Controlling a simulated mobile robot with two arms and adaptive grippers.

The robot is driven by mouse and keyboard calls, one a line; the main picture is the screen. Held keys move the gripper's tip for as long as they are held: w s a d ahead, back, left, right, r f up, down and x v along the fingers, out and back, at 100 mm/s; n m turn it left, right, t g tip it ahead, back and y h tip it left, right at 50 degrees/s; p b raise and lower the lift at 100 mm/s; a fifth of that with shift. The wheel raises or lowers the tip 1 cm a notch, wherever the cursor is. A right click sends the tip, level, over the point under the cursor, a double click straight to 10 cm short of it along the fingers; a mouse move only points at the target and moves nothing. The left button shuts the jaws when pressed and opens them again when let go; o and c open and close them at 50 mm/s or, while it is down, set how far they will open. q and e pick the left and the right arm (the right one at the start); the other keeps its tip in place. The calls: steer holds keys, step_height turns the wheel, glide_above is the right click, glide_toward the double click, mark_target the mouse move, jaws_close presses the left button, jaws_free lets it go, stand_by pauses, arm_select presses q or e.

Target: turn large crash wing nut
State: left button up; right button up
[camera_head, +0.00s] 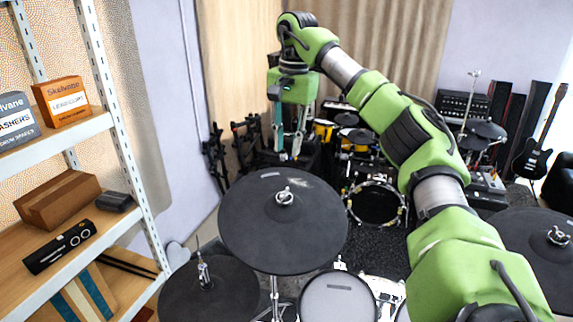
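A large dark crash cymbal pad (262,228) is at the centre, on a metal stand. A silver wing nut (285,197) sits on top at its middle. Another dark pad (515,232) with its own silver wing nut (559,237) is at the right edge. My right gripper (289,156) points down, above and apart from the central wing nut, which appears just below the fingertips in the picture. Its two fingers are a little apart with nothing between them. My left gripper is not in view.
A smaller dark pad (180,294) stands lower left, and a white-faced drum pad (337,300) is below the crash. A shelf (70,140) with boxes fills the left side. More drum kits, stands and a guitar (533,155) stand behind.

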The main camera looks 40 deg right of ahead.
steer(key=p, duration=0.2)
glide_toward(285, 190)
steer(key=f, duration=0.7)
steer(key=shift+w+f, duration=0.25)
steer(key=shift+f, duration=0.5)
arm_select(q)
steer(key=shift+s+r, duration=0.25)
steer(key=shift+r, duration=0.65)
arm_select(e)
steer(key=shift+c, duration=0.4)
jaws_close()
